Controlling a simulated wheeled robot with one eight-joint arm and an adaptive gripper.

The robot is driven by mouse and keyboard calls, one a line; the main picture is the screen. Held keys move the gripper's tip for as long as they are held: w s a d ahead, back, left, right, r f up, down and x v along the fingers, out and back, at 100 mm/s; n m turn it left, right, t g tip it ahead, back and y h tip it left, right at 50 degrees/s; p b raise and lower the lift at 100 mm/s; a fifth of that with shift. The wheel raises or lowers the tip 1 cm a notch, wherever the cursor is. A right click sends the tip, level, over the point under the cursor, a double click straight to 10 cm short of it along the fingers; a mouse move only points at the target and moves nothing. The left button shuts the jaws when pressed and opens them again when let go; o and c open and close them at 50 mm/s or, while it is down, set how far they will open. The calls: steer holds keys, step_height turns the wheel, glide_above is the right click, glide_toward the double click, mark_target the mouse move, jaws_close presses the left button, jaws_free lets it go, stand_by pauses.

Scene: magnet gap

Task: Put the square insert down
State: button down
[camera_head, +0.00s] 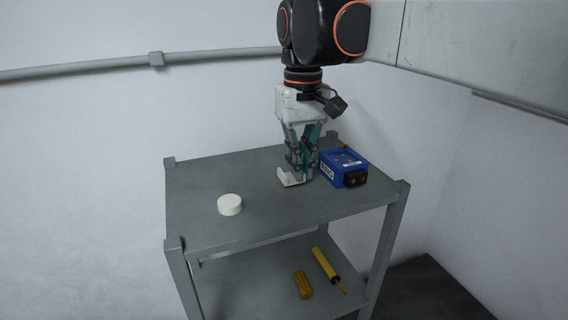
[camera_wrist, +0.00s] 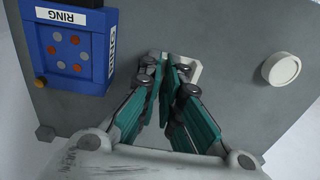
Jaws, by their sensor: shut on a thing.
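The square insert (camera_head: 288,180) is a pale, off-white angular piece at the tips of my gripper (camera_head: 301,177). In the wrist view, part of the insert (camera_wrist: 195,73) shows just beyond and to the right of my fingertips (camera_wrist: 170,66); the fingers hide the rest. My gripper points down and is shut on the insert. The insert is at or very close to the top of the grey cart (camera_head: 265,220); I cannot tell whether it touches.
A blue box (camera_head: 340,166) labelled RING stands close on the right of my gripper. A white round disc (camera_head: 230,204) lies to the left, with bare top between. A yellow screwdriver-like tool (camera_head: 325,264) and an orange-brown object (camera_head: 302,284) lie on the lower shelf.

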steer(key=shift+s+a+f, duration=0.35)
steer(key=shift+s+f, duration=0.15)
steer(key=shift+s, duration=0.3)
steer(key=shift+s+r, duration=0.15)
steer(key=shift+s, duration=0.05)
steer(key=c, duration=1.8)
jaws_free()
steer(key=shift+w, duration=0.15)
step_height(320, 180, up, 12)
steer(key=b, duration=0.1)
steer(key=shift+w+d, duration=0.1)
